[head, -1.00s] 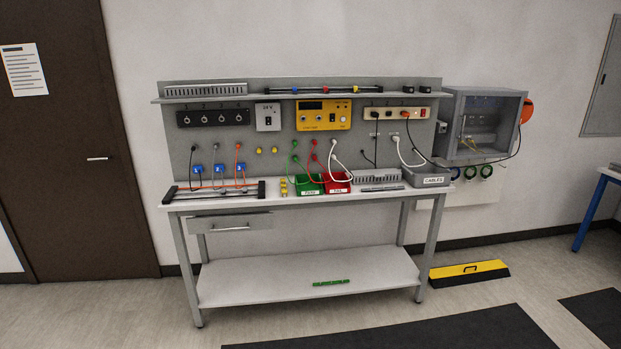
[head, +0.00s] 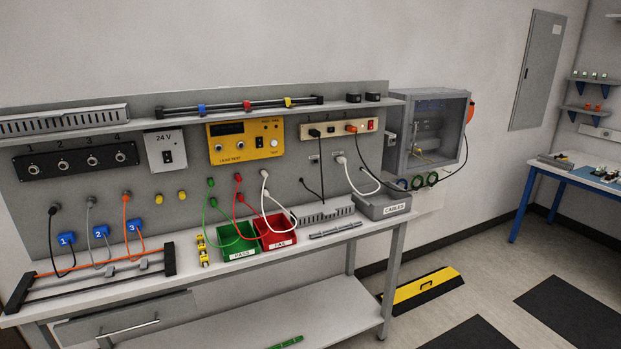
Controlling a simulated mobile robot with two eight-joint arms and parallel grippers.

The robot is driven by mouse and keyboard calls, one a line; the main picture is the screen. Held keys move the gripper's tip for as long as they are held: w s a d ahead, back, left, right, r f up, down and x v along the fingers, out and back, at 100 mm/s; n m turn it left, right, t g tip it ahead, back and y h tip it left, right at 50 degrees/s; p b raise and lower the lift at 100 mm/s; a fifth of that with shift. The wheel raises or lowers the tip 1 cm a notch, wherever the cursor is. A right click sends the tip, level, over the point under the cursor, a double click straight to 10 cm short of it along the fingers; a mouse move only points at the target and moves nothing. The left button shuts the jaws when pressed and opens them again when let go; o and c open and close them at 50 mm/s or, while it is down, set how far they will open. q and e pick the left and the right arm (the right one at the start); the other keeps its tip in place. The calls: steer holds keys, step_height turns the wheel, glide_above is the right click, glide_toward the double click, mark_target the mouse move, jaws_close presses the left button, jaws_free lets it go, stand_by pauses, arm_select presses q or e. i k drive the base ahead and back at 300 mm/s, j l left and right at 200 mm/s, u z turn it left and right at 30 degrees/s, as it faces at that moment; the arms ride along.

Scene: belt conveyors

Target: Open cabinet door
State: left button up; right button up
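A grey wall cabinet (head: 434,130) hangs to the right of the workbench. Its front looks open or clear, and wiring and components show inside. A flat grey panel door (head: 538,70) is on the wall farther right and is closed. I cannot tell from the view which of the two is the task's cabinet. Neither of my grippers shows in the head view.
A workbench (head: 330,237) with a drawer, green and red bins and cables fills the left and middle. A yellow-black ramp (head: 422,290) lies on the floor to its right. A blue-legged table (head: 585,183) stands at the right. Floor between is mostly clear.

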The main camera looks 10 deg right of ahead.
mark_target(409, 110)
steer(key=i+l+z, duration=0.35)
steer(key=i, duration=0.3)
steer(key=i+z, duration=0.35)
steer(key=i, duration=0.35)
steer(key=i+l+u, duration=0.75)
steer(key=i+l, duration=0.05)
steer(key=l, duration=0.05)
